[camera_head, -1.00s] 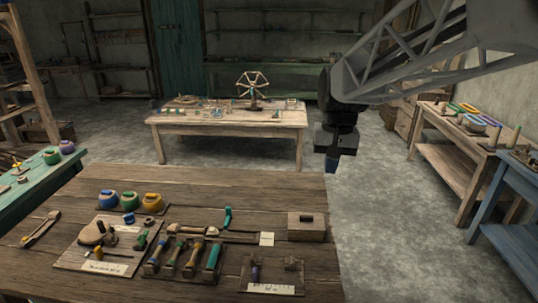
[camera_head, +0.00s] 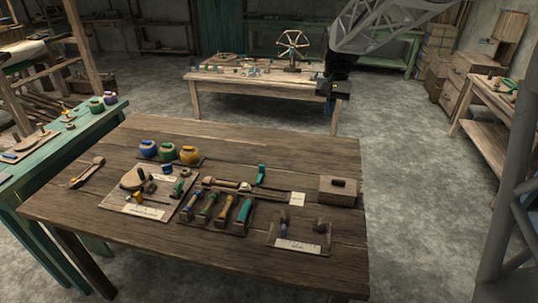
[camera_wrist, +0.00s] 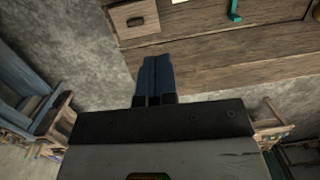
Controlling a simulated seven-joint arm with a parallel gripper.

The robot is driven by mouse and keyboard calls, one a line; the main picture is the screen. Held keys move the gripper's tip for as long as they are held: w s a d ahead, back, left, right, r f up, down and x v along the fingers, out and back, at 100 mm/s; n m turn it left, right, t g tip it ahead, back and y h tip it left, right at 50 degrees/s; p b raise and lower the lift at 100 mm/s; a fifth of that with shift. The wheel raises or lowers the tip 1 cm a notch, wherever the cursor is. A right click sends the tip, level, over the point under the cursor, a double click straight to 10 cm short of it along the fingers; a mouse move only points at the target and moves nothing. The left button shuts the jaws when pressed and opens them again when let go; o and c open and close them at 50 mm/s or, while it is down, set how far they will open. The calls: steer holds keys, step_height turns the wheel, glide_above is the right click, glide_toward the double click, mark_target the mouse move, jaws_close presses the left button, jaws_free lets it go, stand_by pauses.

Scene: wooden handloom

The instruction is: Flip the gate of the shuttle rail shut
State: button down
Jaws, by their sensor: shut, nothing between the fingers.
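A long wooden rail (camera_head: 225,183) lies across the middle of the near table; I take it to be the shuttle rail. The green piece also shows at the top of the wrist view (camera_wrist: 234,12). My gripper (camera_head: 333,104) hangs beyond the table's far right corner, well apart from the rail. In the wrist view its blue fingers (camera_wrist: 156,62) are together with nothing between them.
A wooden box (camera_head: 338,190) stands right of the rail, beside a white label (camera_head: 297,199). Several coloured-handled tools (camera_head: 217,208) lie in front of the rail. Blue, green and yellow pots (camera_head: 169,152) stand behind it. Open floor (camera_head: 415,190) lies right of the table.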

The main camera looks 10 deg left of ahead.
steer(key=w+a+f+g, duration=0.2)
steer(key=w+a+f, duration=1.7)
steer(key=a, duration=0.3)
steer(key=shift+w+f+g+h, duration=0.15)
steer(key=shift+f+g+h, duration=0.2)
steer(key=shift+f, duration=0.5)
steer(key=shift+d+f, duration=0.1)
glide_toward(260, 175)
steer(key=w+f, duration=0.1)
steer(key=w+d+f, duration=0.1)
steer(key=w, duration=0.1)
steer(key=w+f, duration=0.2)
steer(key=shift+w+d, duration=0.15)
steer(key=shift+d, duration=0.05)
steer(key=s, duration=0.3)
steer(key=shift+s, duration=0.55)
steer(key=shift+s, duration=3.1)
